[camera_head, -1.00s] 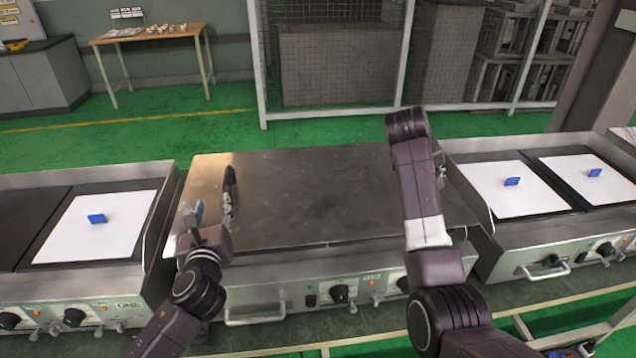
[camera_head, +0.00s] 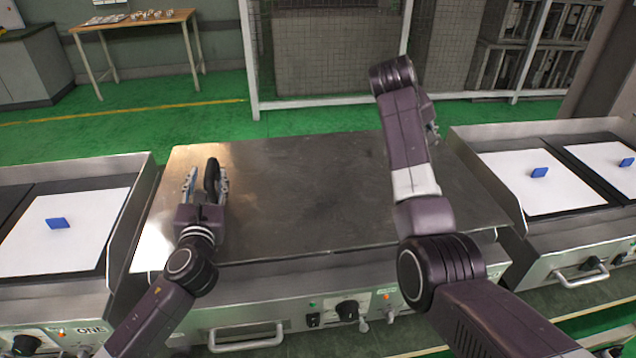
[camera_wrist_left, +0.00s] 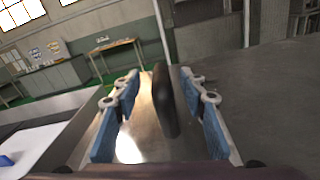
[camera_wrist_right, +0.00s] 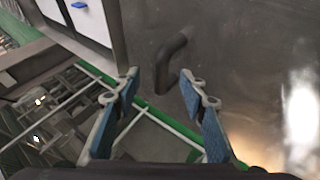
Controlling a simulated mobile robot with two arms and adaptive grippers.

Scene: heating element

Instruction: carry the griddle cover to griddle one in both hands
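The griddle cover (camera_head: 300,190) is a wide flat metal sheet lying on the middle griddle, with a dark upright handle near each side. My left gripper (camera_head: 206,172) is at the left handle (camera_head: 212,178). In the left wrist view the handle (camera_wrist_left: 163,100) stands between the open fingers (camera_wrist_left: 159,74), with gaps showing on both sides. My right gripper is mostly hidden behind its arm in the head view. In the right wrist view its fingers (camera_wrist_right: 159,73) are open, and the right handle (camera_wrist_right: 172,62) is just ahead of them. Griddle one (camera_head: 60,312), labelled ONE, is at the left.
A white sheet with a blue tab (camera_head: 57,223) lies on griddle one. Another griddle (camera_head: 560,250) at the right bears similar white sheets (camera_head: 530,185). A wooden table (camera_head: 135,22) and mesh fence (camera_head: 325,55) stand behind, across green floor.

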